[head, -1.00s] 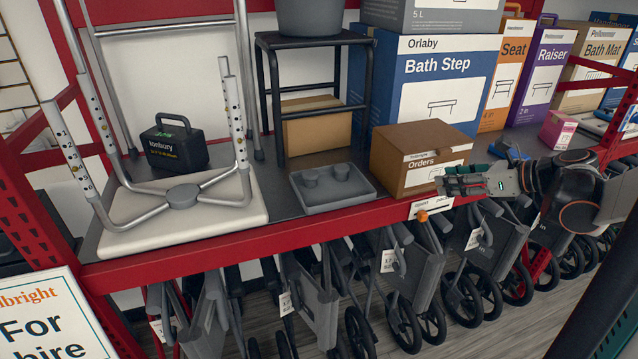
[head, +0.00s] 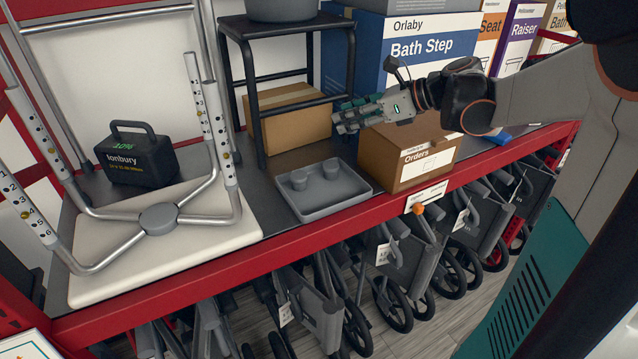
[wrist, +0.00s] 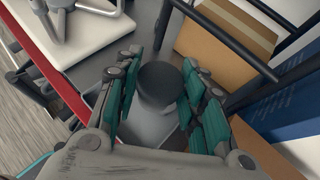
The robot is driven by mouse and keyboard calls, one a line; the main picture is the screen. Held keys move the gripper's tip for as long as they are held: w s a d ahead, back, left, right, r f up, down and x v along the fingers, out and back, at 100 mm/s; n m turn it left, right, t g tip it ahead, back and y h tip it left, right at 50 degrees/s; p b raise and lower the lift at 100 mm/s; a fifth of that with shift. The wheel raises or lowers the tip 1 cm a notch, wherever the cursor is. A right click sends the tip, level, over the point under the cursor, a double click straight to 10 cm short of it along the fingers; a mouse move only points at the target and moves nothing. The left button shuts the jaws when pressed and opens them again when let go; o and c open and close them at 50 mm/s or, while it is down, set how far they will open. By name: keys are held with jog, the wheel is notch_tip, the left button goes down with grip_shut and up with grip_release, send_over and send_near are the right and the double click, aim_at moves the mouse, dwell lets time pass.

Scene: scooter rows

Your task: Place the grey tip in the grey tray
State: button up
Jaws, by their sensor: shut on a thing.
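The grey tray (head: 328,210) lies on the shelf, left of the Orders box, in the head view. My gripper (head: 343,117) is raised over the left edge of the Orders box, to the upper right of the tray. In the wrist view its teal-padded fingers (wrist: 154,92) are shut around a dark grey round tip (wrist: 160,80). The held tip is hard to make out in the head view, hidden by the fingers. A lighter grey surface shows beyond it in the wrist view, partly hidden.
The cardboard Orders box (head: 432,170) stands right of the tray. A black-legged stool (head: 258,95) with a brown box (head: 290,118) under it stands behind. A white-based frame (head: 160,218) with a black lonbury case (head: 137,158) is at left. Wheeled walkers hang below the shelf edge.

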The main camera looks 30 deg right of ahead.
aim_at(347, 193)
notch_tip(347, 193, down, 19)
jog(key=b, duration=0.5)
jog(key=shift+s+d+b, duration=0.1)
jog(key=shift+b, duration=0.25)
jog(key=shift+f, duration=0.15)
jog(key=o, duration=0.7)
jog(key=shift+r, duration=0.3)
jog(key=p+v, duration=0.3)
jog(key=v, duration=0.9)
jog(key=shift+s+f, duration=0.1)
